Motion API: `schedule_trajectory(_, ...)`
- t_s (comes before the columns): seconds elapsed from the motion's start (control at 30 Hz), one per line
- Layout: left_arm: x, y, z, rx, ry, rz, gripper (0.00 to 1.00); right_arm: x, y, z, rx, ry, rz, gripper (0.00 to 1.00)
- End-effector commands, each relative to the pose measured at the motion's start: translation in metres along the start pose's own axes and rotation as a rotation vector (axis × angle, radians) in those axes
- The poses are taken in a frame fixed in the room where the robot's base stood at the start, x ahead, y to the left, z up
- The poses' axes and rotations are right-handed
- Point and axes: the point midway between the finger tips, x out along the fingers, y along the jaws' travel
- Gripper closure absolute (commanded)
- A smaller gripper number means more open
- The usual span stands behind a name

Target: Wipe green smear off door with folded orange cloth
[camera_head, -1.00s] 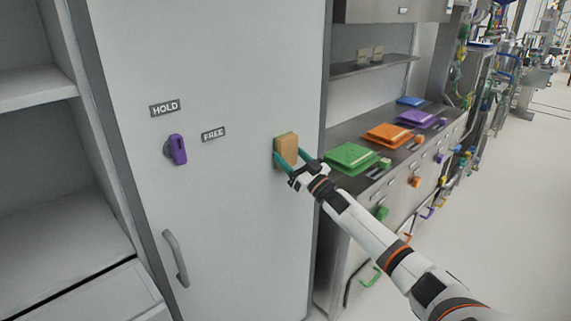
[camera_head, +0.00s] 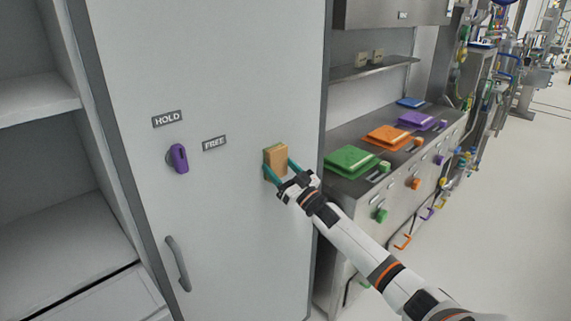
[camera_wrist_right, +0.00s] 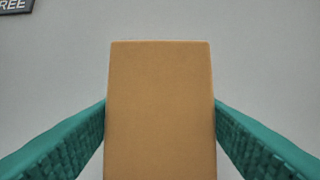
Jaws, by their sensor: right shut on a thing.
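The folded orange cloth (camera_head: 276,157) is a tan-orange block against or very near the pale grey door (camera_head: 235,225). My right gripper (camera_head: 279,171) is shut on it, with one teal finger on each side. In the right wrist view the cloth (camera_wrist_right: 160,110) stands upright between the fingers, with the plain grey door behind it. No green smear can be made out on the door; whether the cloth covers it I cannot tell. My left gripper is not in view.
The door bears a purple knob (camera_head: 179,158), a HOLD label (camera_head: 167,118), a FREE label (camera_head: 214,143) and a grey handle (camera_head: 177,263). Open shelves (camera_head: 40,100) stand at left. A counter (camera_head: 345,182) with green, orange, purple and blue lids stands at right.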

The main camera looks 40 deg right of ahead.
Motion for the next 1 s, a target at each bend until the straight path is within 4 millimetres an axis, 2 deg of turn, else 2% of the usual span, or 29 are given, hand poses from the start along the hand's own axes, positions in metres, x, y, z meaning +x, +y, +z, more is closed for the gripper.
schedule_trajectory(0.2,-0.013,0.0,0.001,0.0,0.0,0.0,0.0,0.0,0.022,0.002,0.005,0.0,0.002,0.57)
schedule_trajectory(0.47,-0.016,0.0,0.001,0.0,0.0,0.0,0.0,-0.001,0.031,0.002,0.004,-0.001,0.003,0.57)
schedule_trajectory(0.8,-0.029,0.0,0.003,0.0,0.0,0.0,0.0,-0.002,0.057,0.002,0.004,0.0,0.002,0.57)
schedule_trajectory(1.0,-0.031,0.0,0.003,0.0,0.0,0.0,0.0,-0.003,0.062,0.002,0.002,0.0,0.001,0.57)
